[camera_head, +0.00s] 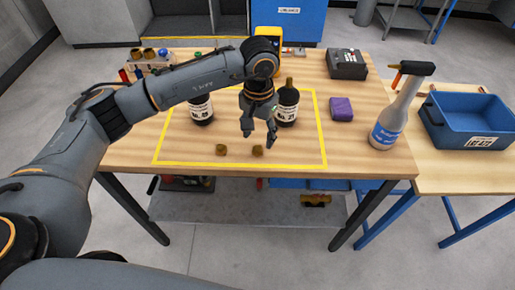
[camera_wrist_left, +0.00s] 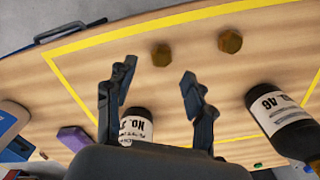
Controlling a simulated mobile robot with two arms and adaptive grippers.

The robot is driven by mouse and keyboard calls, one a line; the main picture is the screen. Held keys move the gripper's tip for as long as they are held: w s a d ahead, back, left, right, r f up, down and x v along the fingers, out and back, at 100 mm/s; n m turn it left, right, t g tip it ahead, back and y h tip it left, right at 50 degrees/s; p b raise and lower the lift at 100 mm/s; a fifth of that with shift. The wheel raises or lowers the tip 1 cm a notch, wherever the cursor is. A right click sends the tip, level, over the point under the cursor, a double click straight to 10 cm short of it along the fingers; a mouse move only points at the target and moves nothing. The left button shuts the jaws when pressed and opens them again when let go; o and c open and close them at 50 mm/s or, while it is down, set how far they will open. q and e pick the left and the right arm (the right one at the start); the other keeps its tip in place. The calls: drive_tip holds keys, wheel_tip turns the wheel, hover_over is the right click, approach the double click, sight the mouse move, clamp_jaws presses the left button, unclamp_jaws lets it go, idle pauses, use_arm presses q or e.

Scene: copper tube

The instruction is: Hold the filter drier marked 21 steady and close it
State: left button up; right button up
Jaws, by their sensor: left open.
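Two dark filter driers with white labels stand in the yellow-outlined area. The right drier (camera_head: 287,107) has a brass-coloured top; part of it shows between my fingers in the wrist view (camera_wrist_left: 137,126), its number cut off. The left drier (camera_head: 201,110) is partly behind my arm; its label looks like 46 in the wrist view (camera_wrist_left: 277,112). I cannot read 21 with certainty. Two brass caps (camera_head: 221,150) (camera_head: 257,150) lie near the front. My left gripper (camera_head: 259,132) is open and empty, in front of and left of the right drier. My right gripper is not in view.
A purple block (camera_head: 341,108), a black device (camera_head: 346,64) and a grey spray bottle (camera_head: 388,115) stand to the right. A blue crate (camera_head: 465,122) sits on the side table. A rack (camera_head: 150,60) stands at the back left. The table front around the caps is clear.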

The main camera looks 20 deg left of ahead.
sight(257, 148)
use_arm(q)
wheel_tip(257, 148, down, 4)
drive_tip(key=shift+a+r+p, duration=0.1)
drive_tip(key=shift+p, duration=0.65)
drive_tip(key=shift+f, duration=0.55)
drive_tip(key=c, duration=1)
